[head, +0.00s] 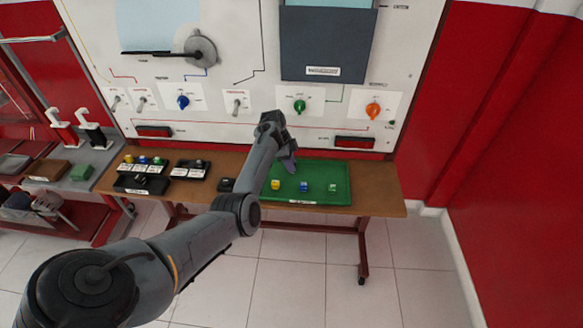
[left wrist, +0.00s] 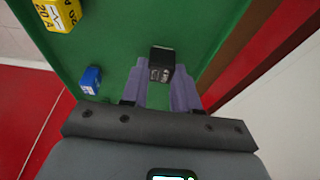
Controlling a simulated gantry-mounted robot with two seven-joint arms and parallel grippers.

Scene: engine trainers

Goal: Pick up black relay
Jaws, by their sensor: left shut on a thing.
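The black relay (left wrist: 161,64) shows in the left wrist view between the two purple-grey fingertips of my left gripper (left wrist: 161,80). The gripper is shut on it. In the head view my left gripper (head: 289,162) is over the back left part of the green tray (head: 343,170), and the black relay cannot be made out there. From these views I cannot tell whether the relay touches the tray floor. My right gripper is in neither view.
The tray also holds a yellow relay (head: 276,184), a blue relay (head: 304,187) and a green relay (head: 332,187) along its front. Black trays (head: 188,170) with small parts stand left on the wooden table (head: 382,190). A white engine trainer panel (head: 230,75) rises behind.

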